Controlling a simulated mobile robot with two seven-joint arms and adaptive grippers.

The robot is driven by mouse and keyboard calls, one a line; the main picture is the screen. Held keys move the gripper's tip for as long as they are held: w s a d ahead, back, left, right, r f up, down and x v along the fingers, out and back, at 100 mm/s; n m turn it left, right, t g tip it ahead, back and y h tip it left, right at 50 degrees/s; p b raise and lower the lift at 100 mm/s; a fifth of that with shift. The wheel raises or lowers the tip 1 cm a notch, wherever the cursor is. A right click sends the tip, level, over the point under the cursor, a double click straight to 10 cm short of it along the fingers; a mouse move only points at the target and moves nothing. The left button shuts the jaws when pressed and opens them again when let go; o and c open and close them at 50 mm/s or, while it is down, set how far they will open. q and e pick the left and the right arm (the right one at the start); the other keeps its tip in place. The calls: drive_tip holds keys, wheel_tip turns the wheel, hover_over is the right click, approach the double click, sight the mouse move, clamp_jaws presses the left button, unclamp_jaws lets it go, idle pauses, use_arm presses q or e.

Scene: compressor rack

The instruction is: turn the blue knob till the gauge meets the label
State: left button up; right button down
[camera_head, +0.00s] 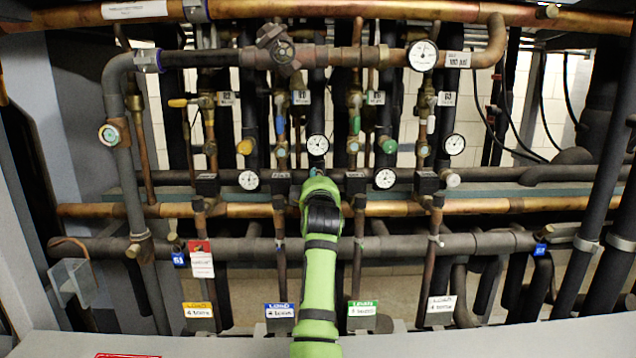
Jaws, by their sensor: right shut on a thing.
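My right arm comes up from the bottom middle, and my right gripper (315,178) is at the pipe row, shut on the blue knob (314,171). The knob is almost wholly hidden; only a small blue-teal bit shows. A round white gauge (317,145) sits just above the gripper; its needle is too small to read. A blue-topped label (279,311) hangs low, left of my arm, and seems to read "4 tonne". My left gripper is not in view.
Other gauges are at left (249,180) and right (385,179). An orange knob (244,147), a green knob (388,146) and a white knob (453,180) are nearby. Copper and dark pipes crowd the rack around my gripper. Yellow (198,310), green (362,308) and white (440,304) labels hang below.

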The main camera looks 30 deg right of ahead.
drive_tip(key=shift+m, duration=0.3)
drive_tip(key=m+b, duration=0.1)
drive_tip(key=m, duration=0.4)
drive_tip(key=shift+r+m, duration=0.1)
drive_tip(key=shift+m, duration=0.3)
idle(0.4)
drive_tip(key=c, duration=0.9)
unclamp_jaws()
drive_tip(key=v, duration=1.2)
